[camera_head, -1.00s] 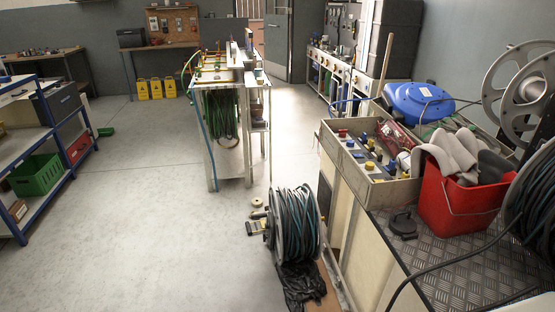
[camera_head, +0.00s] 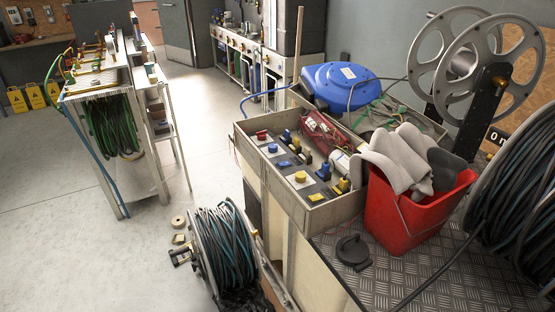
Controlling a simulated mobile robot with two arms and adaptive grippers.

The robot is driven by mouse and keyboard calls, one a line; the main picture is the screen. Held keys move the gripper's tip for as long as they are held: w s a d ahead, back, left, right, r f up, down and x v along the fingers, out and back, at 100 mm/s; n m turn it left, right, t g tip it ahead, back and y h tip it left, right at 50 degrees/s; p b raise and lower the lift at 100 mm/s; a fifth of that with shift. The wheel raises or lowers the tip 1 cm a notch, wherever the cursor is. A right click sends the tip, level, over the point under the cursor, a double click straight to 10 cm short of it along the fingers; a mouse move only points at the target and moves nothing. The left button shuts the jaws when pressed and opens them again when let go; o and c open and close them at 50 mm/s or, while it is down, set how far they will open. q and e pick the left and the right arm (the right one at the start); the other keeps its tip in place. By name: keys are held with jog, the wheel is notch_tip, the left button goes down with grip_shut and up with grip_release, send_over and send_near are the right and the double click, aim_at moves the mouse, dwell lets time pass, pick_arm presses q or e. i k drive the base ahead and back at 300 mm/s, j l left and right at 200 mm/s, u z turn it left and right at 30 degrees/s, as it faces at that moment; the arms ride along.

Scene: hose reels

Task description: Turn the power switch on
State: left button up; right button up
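A shallow open box (camera_head: 318,216) on the bench holds a panel with several coloured buttons and connectors. A red knob (camera_head: 262,135), a blue knob (camera_head: 272,148) and a yellow knob (camera_head: 300,177) sit on light plates along its left side. At the far right a dark sign (camera_head: 496,139) with white lettering, partly cut off and seeming to start with "O", shows beside the hose reel. Which of these is the power switch I cannot tell. Neither of my grippers is in view.
A red bucket (camera_head: 405,225) with grey cloths stands right of the box. A metal reel (camera_head: 470,70), a black hose reel (camera_head: 515,200) and a blue case (camera_head: 342,85) crowd the bench. A cable reel (camera_head: 225,250) stands on the floor.

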aim_at(261, 135)
jog(key=i+j, duration=0.15)
jog(key=j, duration=0.15)
jog(key=i+j+z, duration=0.1)
jog(key=j, duration=0.25)
jog(key=i+j, duration=0.4)
jog(key=j, duration=0.25)
jog(key=i+j+z, duration=0.1)
jog(key=j, duration=0.25)
jog(key=i+j, duration=0.2)
jog(key=j, duration=0.15)
jog(key=z, duration=0.05)
